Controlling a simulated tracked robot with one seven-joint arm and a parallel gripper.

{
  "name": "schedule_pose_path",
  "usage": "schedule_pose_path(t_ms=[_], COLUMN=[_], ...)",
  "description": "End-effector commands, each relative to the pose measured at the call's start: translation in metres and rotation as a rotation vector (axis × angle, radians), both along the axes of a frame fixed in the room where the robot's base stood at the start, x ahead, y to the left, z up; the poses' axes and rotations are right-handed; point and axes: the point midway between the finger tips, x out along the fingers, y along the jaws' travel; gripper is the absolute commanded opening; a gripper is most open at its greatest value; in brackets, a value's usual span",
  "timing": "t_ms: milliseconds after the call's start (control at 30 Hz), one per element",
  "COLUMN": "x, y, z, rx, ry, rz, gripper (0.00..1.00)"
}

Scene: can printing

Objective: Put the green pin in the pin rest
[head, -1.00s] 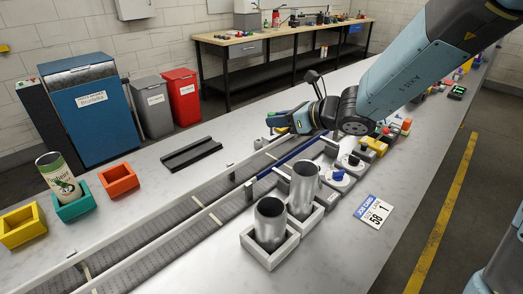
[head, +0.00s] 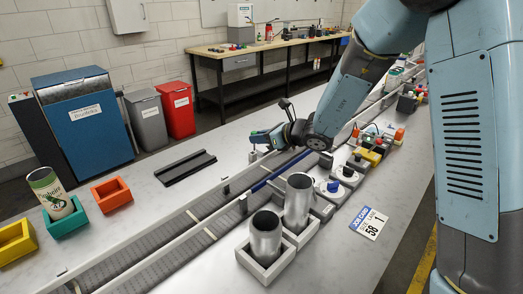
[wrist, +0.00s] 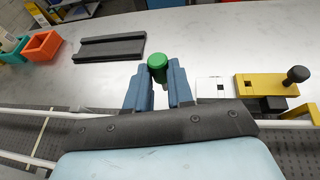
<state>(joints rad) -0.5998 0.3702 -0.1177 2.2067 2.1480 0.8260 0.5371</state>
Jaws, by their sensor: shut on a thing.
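My gripper (wrist: 158,84) is shut on the green pin (wrist: 157,62). In the head view my gripper (head: 257,138) is over the far side of the conveyor, right of a dark grooved holder (head: 185,167); the pin cannot be made out there. That holder also lies ahead and left in the wrist view (wrist: 112,48). A small white plate with dark square marks (wrist: 212,88) is right of the fingers. I cannot tell which is the pin rest.
A yellow block (wrist: 266,87) with a black knob stands at the right. The conveyor (head: 150,252) runs beside my arm. Metal cans (head: 266,235) stand in white holders. Orange (head: 111,193), teal and yellow bins are at left; the teal one holds a labelled can (head: 50,193).

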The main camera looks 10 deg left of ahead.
Motion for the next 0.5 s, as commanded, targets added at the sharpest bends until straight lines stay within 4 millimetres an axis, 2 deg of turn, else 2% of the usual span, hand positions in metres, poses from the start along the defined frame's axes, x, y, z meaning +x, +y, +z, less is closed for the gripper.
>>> schedule_pose_path(t_ms=[100,500], x=[0.008,0.021], y=[0.006,0.013], z=[-0.014,-0.035], rx=[-0.002,-0.001], ry=[0.000,0.002], rz=[0.001,0.001], gripper=[0.00,0.00])
